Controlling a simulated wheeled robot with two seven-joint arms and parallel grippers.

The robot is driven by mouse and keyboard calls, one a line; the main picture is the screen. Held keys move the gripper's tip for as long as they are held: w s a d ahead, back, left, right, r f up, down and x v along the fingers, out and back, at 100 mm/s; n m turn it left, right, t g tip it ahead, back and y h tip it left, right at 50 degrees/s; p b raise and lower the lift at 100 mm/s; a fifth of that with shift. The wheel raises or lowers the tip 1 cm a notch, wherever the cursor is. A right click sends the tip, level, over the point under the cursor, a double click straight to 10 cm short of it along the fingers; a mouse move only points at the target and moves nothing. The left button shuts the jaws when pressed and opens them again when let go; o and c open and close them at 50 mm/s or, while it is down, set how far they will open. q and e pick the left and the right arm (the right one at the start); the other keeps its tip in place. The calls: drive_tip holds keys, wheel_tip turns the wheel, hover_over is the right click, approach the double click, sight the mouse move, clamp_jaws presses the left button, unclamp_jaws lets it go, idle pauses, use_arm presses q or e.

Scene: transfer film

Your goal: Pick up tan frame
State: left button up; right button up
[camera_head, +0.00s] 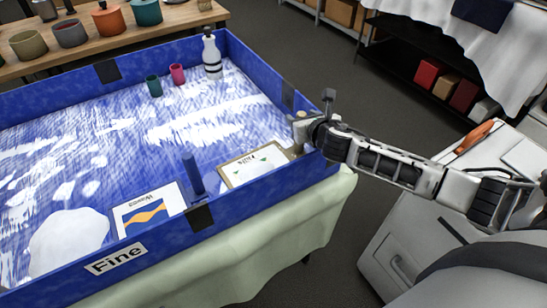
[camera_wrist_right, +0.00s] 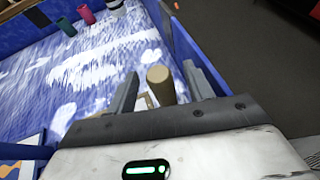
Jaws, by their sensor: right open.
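The tan frame (camera_head: 223,173) lies at the right end of the blue-walled bin, around a white sheet with small green marks. A tan upright post (camera_head: 298,148) stands at its right end, by the bin's right wall. My right gripper (camera_head: 301,128) is over that wall, at the post. In the right wrist view, my open right gripper (camera_wrist_right: 161,69) has one finger on each side of the tan post (camera_wrist_right: 159,84). A small part of the frame shows below the post; the gripper body hides the rest. My left gripper is not in view.
The blue bin (camera_head: 120,252), labelled "Fine", has a blue and white streaked floor. A blue post (camera_head: 191,174) stands beside a white sheet (camera_head: 150,208) with a blue and orange picture. Green (camera_head: 154,86) and pink (camera_head: 177,74) cups and a white bottle (camera_head: 212,56) stand farther back.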

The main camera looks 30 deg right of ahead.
drive_tip(key=shift+w+f, duration=0.25)
drive_tip(key=shift+w, duration=0.2)
clamp_jaws()
drive_tip(key=shift+r, duration=0.15)
